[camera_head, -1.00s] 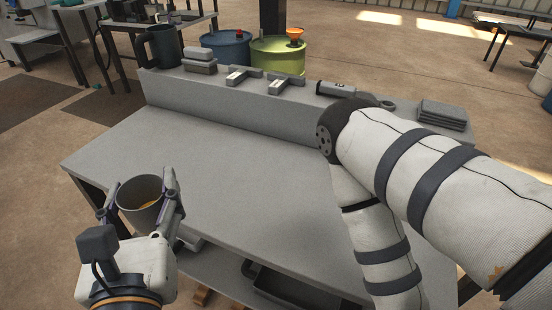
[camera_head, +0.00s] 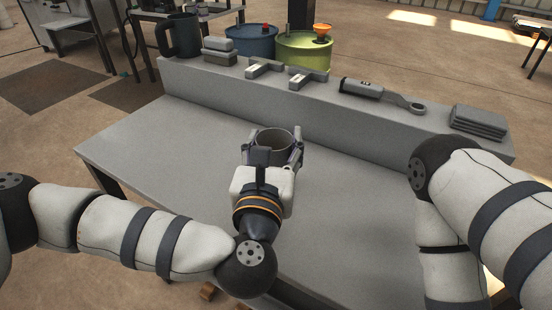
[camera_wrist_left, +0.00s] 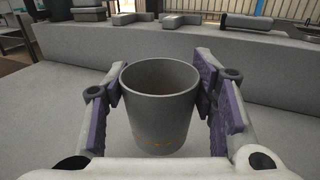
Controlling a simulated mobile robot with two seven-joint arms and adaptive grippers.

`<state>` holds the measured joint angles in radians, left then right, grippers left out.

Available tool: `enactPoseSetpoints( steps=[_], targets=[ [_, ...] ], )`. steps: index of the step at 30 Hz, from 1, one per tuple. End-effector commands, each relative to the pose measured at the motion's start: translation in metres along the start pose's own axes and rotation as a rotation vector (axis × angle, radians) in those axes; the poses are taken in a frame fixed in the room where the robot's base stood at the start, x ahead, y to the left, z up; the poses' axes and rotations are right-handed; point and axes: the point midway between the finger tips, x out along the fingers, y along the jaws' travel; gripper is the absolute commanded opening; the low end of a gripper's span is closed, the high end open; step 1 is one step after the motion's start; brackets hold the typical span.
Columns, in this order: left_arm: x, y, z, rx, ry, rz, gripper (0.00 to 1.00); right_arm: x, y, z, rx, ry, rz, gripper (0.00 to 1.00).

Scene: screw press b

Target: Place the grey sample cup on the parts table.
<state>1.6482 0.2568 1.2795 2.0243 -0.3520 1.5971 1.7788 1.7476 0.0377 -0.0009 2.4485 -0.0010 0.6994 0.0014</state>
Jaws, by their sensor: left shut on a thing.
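The grey sample cup (camera_head: 273,141) is upright between the fingers of my left gripper (camera_head: 273,150), over the middle of the grey parts table (camera_head: 150,150). In the left wrist view the cup (camera_wrist_left: 160,105) fills the space between the two purple-padded fingers, and my left gripper (camera_wrist_left: 160,98) is shut on it. Orange marks show low on its wall. I cannot tell whether its base touches the table. My right arm shows at the right of the head view, but its gripper is not in view.
A raised ledge at the table's back holds a dark mug (camera_head: 180,36), grey blocks (camera_head: 219,50), two T-shaped parts, a wrench-like tool (camera_head: 383,95) and stacked grey pads (camera_head: 478,121). Blue (camera_head: 249,42) and green (camera_head: 303,50) drums stand behind. The table's left part is clear.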

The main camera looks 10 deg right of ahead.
Motion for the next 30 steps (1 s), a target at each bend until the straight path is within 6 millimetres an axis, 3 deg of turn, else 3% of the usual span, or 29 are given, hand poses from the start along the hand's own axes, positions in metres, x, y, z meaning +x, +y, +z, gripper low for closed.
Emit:
enactPoseSetpoints(
  steps=[6,11,22,23,24,25,30],
  targets=[
    [0.015,-0.003,-0.018,0.001,-0.002,0.001,0.21,0.005,0.000,0.002,0.000,-0.013,0.001,0.41],
    [0.014,-0.003,-0.046,0.001,-0.001,0.001,0.21,0.009,0.000,0.004,-0.001,-0.023,0.001,0.41],
    [0.014,-0.003,-0.051,0.000,-0.003,0.000,0.21,0.013,0.001,0.006,-0.001,-0.032,0.002,0.41],
    [0.014,-0.003,-0.050,0.001,-0.003,0.000,0.58,0.012,0.000,0.006,-0.001,-0.030,0.002,0.41],
    [0.014,-0.003,-0.050,0.001,-0.004,0.000,0.67,0.012,0.000,0.005,-0.001,-0.030,0.002,0.41],
    [0.014,-0.003,-0.049,0.001,-0.004,0.000,0.72,0.012,0.000,0.005,-0.001,-0.029,0.002,0.41],
    [0.014,-0.003,-0.049,0.001,-0.004,0.000,0.72,0.011,0.000,0.005,-0.001,-0.029,0.002,0.41]
  ],
)
